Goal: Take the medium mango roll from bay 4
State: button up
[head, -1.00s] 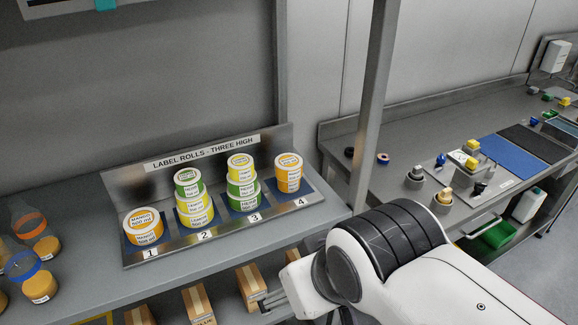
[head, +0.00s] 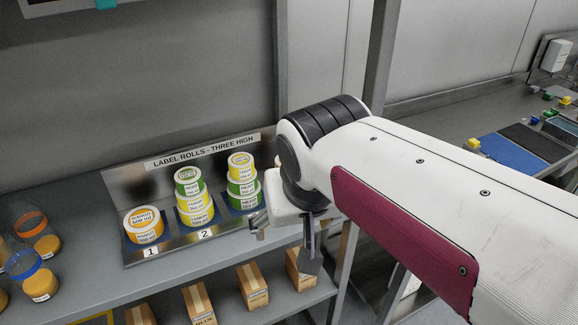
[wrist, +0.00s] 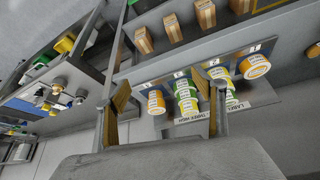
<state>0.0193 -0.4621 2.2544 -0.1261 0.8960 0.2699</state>
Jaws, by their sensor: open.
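The label-roll rack (head: 128,200) stands on the shelf with numbered bays. The orange-and-white mango roll stack of bay 4 is hidden behind my arm in the head view. In the wrist view, which looks upside down, the bay 4 stack (wrist: 156,103) appears between my fingers but farther off. How many rolls it holds is unclear there. My gripper (head: 283,230) is open and empty, in front of the rack's right end and apart from the rolls. It also shows in the wrist view (wrist: 167,90).
Bay 3 holds a green and yellow stack (head: 241,180), close beside my gripper. Bay 2 holds another yellow and green stack (head: 194,200). Bay 1 holds orange rolls (head: 144,225). Cartons (head: 252,285) stand on the lower shelf. A grey post (head: 379,60) rises behind my arm.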

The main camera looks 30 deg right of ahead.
jog(key=w+d+f+m+h, duration=0.1)
jog(key=w+d+m, duration=0.2)
jog(key=w, duration=0.9)
jog(key=w+d+f+m+g+h, duration=0.1)
jog(key=w+d+m, duration=0.2)
jog(key=w, duration=0.9)
jog(key=d, duration=0.3)
jog(key=shift+w+d+f+h, duration=0.2)
jog(key=shift+w+f+h, duration=0.05)
jog(key=shift+h, duration=0.15)
jog(key=shift+f, duration=0.1)
jog(key=shift+x, duration=1.2)
jog(key=shift+d, duration=0.1)
jog(key=shift+x, duration=2.55)
jog(key=shift+s+d, duration=0.15)
jog(key=c, duration=1.3)
